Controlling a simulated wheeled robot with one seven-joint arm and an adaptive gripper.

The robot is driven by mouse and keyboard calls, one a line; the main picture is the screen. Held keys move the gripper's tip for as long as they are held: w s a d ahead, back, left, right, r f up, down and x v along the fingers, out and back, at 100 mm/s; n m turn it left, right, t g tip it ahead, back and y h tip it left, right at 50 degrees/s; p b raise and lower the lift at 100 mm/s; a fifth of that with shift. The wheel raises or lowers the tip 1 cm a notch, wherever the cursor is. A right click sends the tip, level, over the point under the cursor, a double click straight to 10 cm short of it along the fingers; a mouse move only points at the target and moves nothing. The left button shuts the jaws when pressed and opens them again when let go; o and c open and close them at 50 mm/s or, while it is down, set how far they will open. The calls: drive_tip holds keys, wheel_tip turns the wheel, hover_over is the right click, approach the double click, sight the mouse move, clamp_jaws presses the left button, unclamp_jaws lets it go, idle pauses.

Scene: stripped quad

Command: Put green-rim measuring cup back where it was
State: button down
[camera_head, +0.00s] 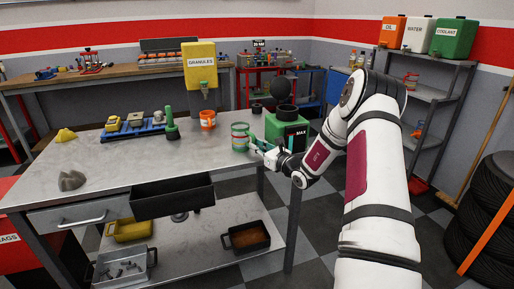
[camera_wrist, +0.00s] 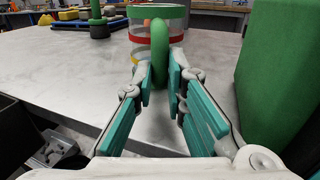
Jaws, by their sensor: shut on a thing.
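The green-rim measuring cup (camera_head: 239,137) is clear with a green rim and coloured bands, upright at the right end of the metal workbench (camera_head: 120,165). In the wrist view the cup (camera_wrist: 144,40) stands just ahead of my fingers, with its green handle (camera_wrist: 161,52) facing me. My gripper (camera_head: 256,146) has its teal fingers closed on both sides of that handle, as the wrist view also shows (camera_wrist: 161,80). The cup is at or close to the bench top; I cannot tell whether its base touches.
A green machine (camera_head: 287,131) stands close to the right of my gripper. An orange cup (camera_head: 207,120) sits under the yellow granules dispenser (camera_head: 200,67). A blue tray with blocks (camera_head: 138,129) and a green upright tool (camera_head: 171,125) are further left. The front bench top is mostly clear.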

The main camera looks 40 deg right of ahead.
drive_tip(key=shift+f, duration=0.1)
drive_tip(key=c, duration=1.6)
unclamp_jaws()
drive_tip(key=shift+c, duration=0.2)
